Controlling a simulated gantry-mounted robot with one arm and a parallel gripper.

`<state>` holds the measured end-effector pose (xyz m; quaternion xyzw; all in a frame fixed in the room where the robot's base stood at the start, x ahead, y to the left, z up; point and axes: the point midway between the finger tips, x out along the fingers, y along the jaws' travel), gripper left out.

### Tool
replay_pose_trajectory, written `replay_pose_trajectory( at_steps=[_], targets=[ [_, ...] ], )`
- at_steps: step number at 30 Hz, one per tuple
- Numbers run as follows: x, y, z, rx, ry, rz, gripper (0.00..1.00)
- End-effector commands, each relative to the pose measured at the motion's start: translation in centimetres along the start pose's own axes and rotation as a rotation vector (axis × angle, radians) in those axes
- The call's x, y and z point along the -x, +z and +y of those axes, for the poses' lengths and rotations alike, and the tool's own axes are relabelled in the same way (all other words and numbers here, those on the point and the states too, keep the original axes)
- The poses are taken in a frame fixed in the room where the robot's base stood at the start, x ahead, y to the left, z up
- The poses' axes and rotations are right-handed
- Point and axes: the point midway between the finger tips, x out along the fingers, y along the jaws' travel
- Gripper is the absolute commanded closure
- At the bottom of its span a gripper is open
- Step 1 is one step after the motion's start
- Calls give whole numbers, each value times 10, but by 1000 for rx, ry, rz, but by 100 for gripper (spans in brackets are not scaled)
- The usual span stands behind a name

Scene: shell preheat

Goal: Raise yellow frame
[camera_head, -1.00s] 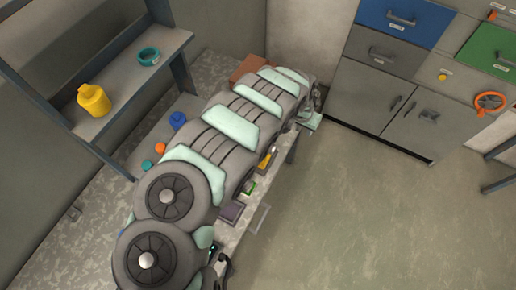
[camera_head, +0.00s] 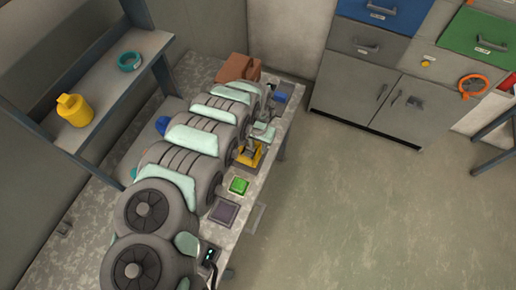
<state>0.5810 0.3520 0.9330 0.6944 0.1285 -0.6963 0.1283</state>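The yellow frame (camera_head: 243,161) stands on the speckled bench, just right of the middle of my arm. My gripper (camera_head: 249,148) is at the end of my grey and mint arm, low over the bench. It overlaps the upper part of the yellow frame in the picture. The fingers are small and partly hidden, so I cannot tell whether they are open, shut or touching the frame.
A green button block (camera_head: 239,186) and a dark square pad (camera_head: 224,212) lie nearer on the bench (camera_head: 262,180). A brown box (camera_head: 240,66) is at the back. A shelf (camera_head: 100,125) holds a yellow bottle (camera_head: 74,110) and a teal ring (camera_head: 130,61). The floor (camera_head: 370,220) at right is clear.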

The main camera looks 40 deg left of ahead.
Motion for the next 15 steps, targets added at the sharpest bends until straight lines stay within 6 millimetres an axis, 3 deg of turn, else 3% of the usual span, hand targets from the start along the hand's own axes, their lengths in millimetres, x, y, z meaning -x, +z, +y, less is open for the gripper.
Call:
replay_pose_trajectory(
  at_steps=[6,15],
  targets=[
    [-18,-1,1,0,2,3,67],
    [-24,-1,0,0,0,2,67]
  ],
)
